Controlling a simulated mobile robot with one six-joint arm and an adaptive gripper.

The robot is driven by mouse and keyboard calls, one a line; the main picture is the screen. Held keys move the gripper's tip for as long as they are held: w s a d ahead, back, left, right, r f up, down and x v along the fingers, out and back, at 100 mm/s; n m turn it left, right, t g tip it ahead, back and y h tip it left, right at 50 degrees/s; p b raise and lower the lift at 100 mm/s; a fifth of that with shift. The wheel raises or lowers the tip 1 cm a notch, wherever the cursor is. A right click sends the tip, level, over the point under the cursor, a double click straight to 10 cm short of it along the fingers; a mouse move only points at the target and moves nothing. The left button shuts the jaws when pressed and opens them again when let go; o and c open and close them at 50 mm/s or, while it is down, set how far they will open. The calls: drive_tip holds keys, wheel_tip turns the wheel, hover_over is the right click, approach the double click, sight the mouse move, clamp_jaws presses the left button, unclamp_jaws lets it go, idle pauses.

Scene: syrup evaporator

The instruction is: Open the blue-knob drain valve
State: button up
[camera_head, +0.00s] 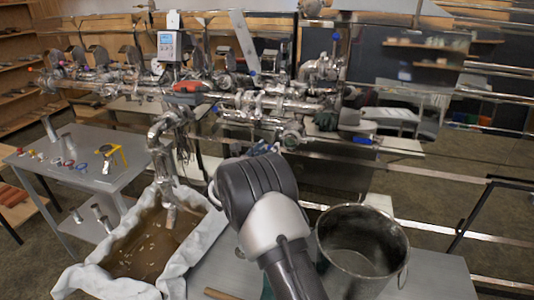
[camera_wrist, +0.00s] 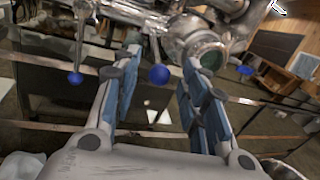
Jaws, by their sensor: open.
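In the wrist view, my gripper (camera_wrist: 161,60) is open and empty, with its blue-padded fingers apart. A blue ball knob (camera_wrist: 158,74) on a thin stem shows in the gap between the fingers. It hangs below shiny pipework, and I see no finger touching it. How far it is from the fingertips is unclear. A second blue knob (camera_wrist: 75,78) hangs on a longer stem to the left, outside the fingers. Another blue knob (camera_wrist: 245,70) is right of the right finger. In the head view, my dark wrist hides my gripper and the valve area behind it.
A steel pipe assembly (camera_head: 250,102) crosses the head view. A cloth-lined basin (camera_head: 119,288) of brown liquid is left of my arm, and a metal bucket (camera_head: 350,262) is close on its right. A grey side table (camera_head: 85,180) holds small parts.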

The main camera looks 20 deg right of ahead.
clamp_jaws()
idle(0.6)
